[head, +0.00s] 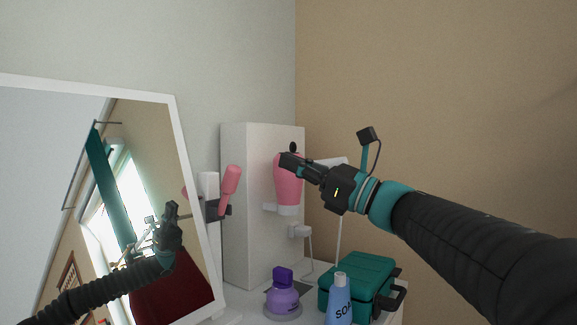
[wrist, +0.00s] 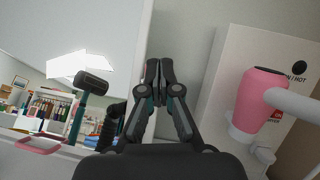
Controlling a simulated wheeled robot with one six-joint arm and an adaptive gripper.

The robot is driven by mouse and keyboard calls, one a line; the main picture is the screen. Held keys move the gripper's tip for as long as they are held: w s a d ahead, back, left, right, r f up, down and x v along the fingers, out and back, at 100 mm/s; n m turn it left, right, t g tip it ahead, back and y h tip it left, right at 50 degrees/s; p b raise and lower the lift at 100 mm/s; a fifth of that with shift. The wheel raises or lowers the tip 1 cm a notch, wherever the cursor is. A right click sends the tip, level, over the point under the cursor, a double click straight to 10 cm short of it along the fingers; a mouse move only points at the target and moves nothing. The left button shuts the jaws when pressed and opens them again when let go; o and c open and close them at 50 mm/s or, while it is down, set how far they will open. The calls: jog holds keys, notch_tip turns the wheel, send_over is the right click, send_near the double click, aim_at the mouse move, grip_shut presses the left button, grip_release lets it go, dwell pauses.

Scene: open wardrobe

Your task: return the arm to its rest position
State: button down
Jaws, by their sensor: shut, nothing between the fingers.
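My arm reaches in from the right edge of the head view, raised and stretched toward the left. My gripper (head: 289,160) is at its end, high above the table. Its fingers overlap the pink hair dryer (head: 290,188) in the picture; I cannot tell the gap between them in depth. In the wrist view my gripper (wrist: 159,70) has its fingertips together with nothing between them. There the hair dryer (wrist: 262,97) is to the right, clear of the fingers.
A white panel (head: 247,230) stands behind the hair dryer. A leaning mirror (head: 90,84) at left reflects my arm. A pink-handled item (head: 230,186) hangs beside the panel. Below are a purple bottle (head: 283,298), a blue bottle (head: 339,303) and a teal case (head: 362,277).

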jog(key=s+f+n+g+h, duration=0.1)
jog(key=s+f+n+h, duration=0.25)
jog(key=f, duration=0.35)
jog(key=s+d+f+n+g+h, duration=0.1)
jog(key=s+f+n+h, duration=0.1)
jog(key=s+f, duration=0.35)
jog(key=s+f+n+g+h, duration=0.1)
jog(key=s+f+n+h, duration=0.15)
jog(key=f, duration=0.65)
jog(key=s+d+f+n+h, duration=0.6)
jog(key=d+f, duration=0.2)
jog(key=f, duration=0.2)
jog(key=s+d+f+n+h, duration=0.6)
jog(key=s+d+f, duration=0.1)
jog(key=d+f, duration=0.2)
jog(key=shift+f+n, duration=0.3)
jog(key=shift+f, duration=0.15)
